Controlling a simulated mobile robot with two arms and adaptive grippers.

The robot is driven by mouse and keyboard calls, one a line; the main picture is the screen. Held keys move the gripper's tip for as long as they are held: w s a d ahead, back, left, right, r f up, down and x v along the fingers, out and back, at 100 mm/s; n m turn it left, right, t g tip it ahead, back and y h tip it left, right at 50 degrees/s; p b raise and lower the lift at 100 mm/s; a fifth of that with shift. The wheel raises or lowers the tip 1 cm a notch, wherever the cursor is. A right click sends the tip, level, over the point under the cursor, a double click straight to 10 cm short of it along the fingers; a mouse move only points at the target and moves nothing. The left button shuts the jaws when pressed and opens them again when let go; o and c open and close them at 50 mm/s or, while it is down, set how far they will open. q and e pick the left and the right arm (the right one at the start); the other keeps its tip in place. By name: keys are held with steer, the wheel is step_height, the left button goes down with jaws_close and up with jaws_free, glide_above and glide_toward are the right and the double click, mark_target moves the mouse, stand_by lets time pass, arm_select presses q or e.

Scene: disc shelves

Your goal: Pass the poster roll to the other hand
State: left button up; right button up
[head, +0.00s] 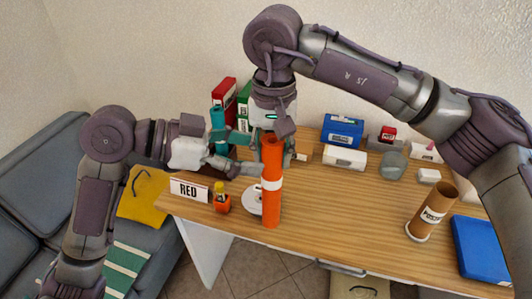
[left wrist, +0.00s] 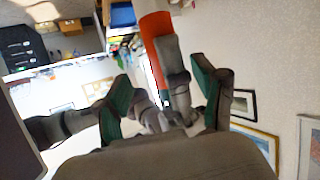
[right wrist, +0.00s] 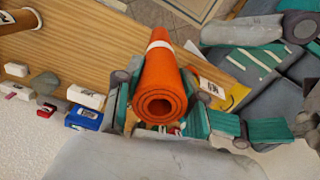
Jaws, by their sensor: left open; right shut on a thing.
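The orange poster roll (head: 272,208) with a white band stands upright in the air in front of the table. My right gripper (head: 272,133) reaches down from above and is shut on its upper end. In the right wrist view the roll (right wrist: 162,75) shows its coiled end between the fingers of my right gripper (right wrist: 158,112). My left gripper (head: 245,160) comes in from the left at the roll's upper part and is open. In the left wrist view the roll (left wrist: 155,32) appears beyond the spread green pads of my left gripper (left wrist: 160,88). Whether they touch is unclear.
A sofa (head: 40,165) is at the left. The table's middle is clear.

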mark_target(263, 155)
arm_select(q)
steer(key=shift+x, duration=2.35)
